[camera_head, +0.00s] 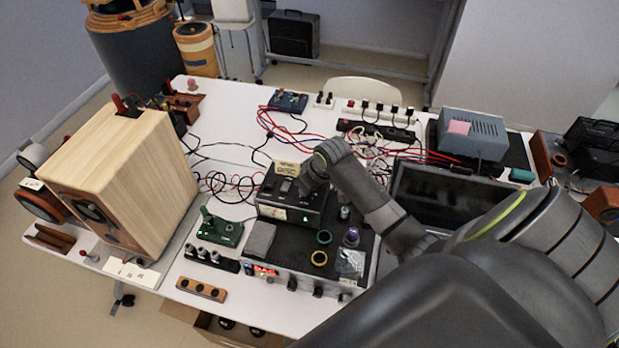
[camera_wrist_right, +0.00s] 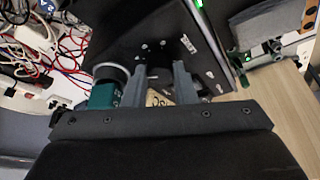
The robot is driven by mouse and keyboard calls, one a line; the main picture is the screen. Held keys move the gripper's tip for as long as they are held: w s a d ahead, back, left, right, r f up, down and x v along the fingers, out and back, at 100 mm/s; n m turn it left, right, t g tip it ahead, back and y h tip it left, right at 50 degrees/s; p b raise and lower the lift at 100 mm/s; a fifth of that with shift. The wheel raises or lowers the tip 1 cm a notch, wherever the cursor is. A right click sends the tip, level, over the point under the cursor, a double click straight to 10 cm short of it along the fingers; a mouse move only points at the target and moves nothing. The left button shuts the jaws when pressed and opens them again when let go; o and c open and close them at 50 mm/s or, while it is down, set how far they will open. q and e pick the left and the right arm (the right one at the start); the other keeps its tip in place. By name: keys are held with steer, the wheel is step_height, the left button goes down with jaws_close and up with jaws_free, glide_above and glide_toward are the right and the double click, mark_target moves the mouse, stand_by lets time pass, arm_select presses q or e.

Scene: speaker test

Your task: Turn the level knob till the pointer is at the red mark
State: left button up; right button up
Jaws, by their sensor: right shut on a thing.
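My right gripper (camera_head: 306,186) is at the top of this device, pointing down. In the right wrist view its two grey fingers (camera_wrist_right: 160,82) reach to the device's dark face and are shut on a small dark part, apparently the level knob. The fingers hide most of it. I cannot make out the pointer or the red mark in either view. My left gripper is not in view.
A black mixer-like panel (camera_head: 283,252) with knobs and rings lies in front of the device. A large wooden speaker box (camera_head: 125,180) stands at the left. Red and black cables (camera_head: 310,140) spread behind. A dark screen (camera_head: 440,195) lies to the right, partly behind my arm.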

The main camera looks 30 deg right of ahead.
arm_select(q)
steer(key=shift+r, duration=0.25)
arm_select(e)
steer(key=shift+a+m+h, duration=0.15)
steer(key=shift+m+h, duration=0.75)
steer(key=shift+m, duration=1.4)
steer(key=shift+r, duration=0.1)
steer(key=o, duration=1)
